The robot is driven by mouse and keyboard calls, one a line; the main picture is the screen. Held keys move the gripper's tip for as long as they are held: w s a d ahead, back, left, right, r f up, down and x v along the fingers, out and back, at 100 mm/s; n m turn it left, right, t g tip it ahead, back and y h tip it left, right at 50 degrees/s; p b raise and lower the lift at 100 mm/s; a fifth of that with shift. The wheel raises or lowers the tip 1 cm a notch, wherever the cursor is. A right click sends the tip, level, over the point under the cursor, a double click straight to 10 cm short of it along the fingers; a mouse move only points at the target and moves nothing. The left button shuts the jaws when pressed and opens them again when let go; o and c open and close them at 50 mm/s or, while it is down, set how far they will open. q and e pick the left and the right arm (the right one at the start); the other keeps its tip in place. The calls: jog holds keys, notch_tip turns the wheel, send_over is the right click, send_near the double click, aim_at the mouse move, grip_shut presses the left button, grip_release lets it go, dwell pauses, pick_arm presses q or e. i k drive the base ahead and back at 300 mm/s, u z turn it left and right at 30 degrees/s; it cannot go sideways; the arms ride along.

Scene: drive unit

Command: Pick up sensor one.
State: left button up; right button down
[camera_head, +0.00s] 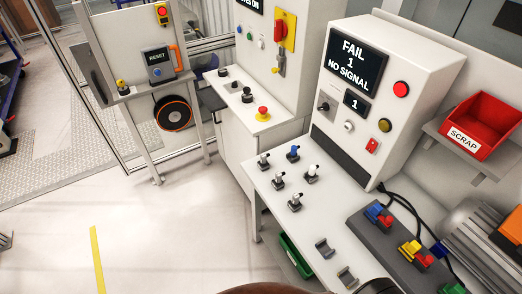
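Several small sensor-like parts stand on dark bases on the white bench (335,215). One has a blue top (293,153). The others are pale: a back-left one (263,160), a right one (312,173), a left one (279,182) and a front one (296,202). I cannot tell which is sensor one; no number on them is readable. The test box (385,95) behind them reads "FAIL 1 NO SIGNAL", with a smaller "1" below. Neither gripper shows clearly. Dark shapes at the bottom edge are too cut off to identify.
Two empty grey cradles (324,248) sit near the bench front. A grey block (395,250) with blue, yellow and green-coloured connectors and black cables lies right. A red scrap bin (482,125) sits on a shelf. A green bin (296,256) is below the bench. Floor at left is clear.

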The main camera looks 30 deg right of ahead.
aim_at(263, 161)
jog(key=z, duration=0.7)
jog(key=i, duration=1)
jog(key=z, duration=0.95)
